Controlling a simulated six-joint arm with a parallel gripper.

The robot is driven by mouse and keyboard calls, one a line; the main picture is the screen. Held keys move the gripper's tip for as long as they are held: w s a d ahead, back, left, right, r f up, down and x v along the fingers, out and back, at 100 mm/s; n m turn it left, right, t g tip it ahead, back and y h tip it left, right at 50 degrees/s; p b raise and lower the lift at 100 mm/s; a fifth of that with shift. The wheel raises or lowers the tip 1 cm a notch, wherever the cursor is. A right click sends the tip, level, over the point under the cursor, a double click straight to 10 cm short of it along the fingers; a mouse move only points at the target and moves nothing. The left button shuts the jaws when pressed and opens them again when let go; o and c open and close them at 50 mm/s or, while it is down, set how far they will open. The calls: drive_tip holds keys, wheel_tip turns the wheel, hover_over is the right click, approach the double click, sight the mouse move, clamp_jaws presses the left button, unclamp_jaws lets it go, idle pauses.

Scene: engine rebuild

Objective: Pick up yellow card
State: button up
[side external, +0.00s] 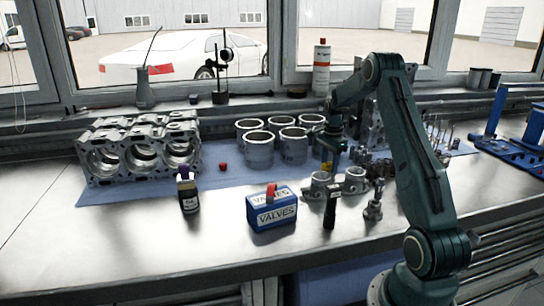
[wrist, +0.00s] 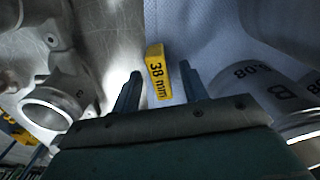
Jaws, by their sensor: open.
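The yellow card (wrist: 156,70), marked "38 mm", shows in the wrist view on the pale blue mat (wrist: 205,30). It lies between and just beyond the two fingertips of my open gripper (wrist: 160,82). I cannot tell whether a finger touches it. In the side view my gripper (side external: 331,158) points down over the mat, between the metal cylinders and the small twin-bore part. A small yellow patch at its tips there is too small to make out clearly.
Metal cylinders (side external: 258,150) stand to the left of my gripper, and a twin-bore metal part (side external: 322,186) stands in front. An engine block (side external: 125,158), a blue VALVES box (side external: 271,211) and a dark bottle (side external: 188,195) are farther left. The bench's front left is clear.

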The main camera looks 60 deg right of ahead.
sight(330, 162)
drive_tip(key=shift+f, duration=0.3)
clamp_jaws()
idle(0.3)
wheel_tip(330, 162, up, 20)
idle(0.9)
idle(0.4)
